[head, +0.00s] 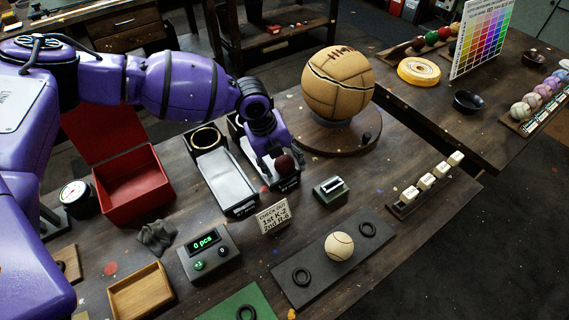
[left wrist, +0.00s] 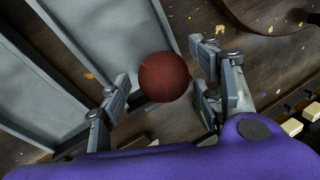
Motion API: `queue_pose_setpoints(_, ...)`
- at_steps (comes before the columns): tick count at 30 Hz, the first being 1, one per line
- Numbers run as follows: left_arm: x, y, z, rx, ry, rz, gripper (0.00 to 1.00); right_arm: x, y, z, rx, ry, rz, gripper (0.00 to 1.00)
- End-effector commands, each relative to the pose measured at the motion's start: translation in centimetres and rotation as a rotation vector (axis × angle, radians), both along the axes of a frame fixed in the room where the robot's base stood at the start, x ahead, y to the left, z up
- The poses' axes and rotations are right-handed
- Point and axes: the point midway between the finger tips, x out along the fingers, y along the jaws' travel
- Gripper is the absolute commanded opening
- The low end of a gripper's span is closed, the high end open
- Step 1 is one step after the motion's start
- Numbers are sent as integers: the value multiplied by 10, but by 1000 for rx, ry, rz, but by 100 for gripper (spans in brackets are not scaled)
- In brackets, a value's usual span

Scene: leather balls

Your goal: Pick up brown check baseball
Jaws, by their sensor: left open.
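A dark reddish-brown ball (head: 284,165), the likely brown check baseball, is at the front end of the right-hand metal tray (head: 256,158). It also shows in the left wrist view (left wrist: 164,77); a check pattern cannot be made out. My left gripper (head: 277,157) reaches down over it from behind. In the left wrist view, its open fingers (left wrist: 160,68) stand on either side of the ball, with visible gaps. Whether the ball rests on the tray or a support is hidden. My right gripper is not in view.
A second metal tray (head: 226,178) lies just left. A large tan ball (head: 338,84) on a round wooden stand is behind right. A sign (head: 272,217), a small green box (head: 331,190) and a cream baseball (head: 339,246) on a dark board are in front. A red box (head: 131,184) stands left.

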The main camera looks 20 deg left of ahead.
Motion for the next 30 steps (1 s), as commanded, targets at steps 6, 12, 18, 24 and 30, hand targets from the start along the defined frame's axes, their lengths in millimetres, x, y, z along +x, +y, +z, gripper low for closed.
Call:
queue_pose_setpoints(6, 1, 0, 0, 1, -1, 0, 58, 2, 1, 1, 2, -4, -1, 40)
queue_pose_setpoints(12, 1, 1, 0, 1, -1, 0, 32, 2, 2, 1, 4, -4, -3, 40)
queue_pose_setpoints(18, 1, 1, 0, 1, -1, 1, 7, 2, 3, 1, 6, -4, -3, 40)
queue_pose_setpoints(24, 1, 1, 1, 1, -1, 1, 7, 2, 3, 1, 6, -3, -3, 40)
queue_pose_setpoints(30, 2, 1, 12, 2, -4, 1, 7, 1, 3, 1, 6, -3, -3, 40)
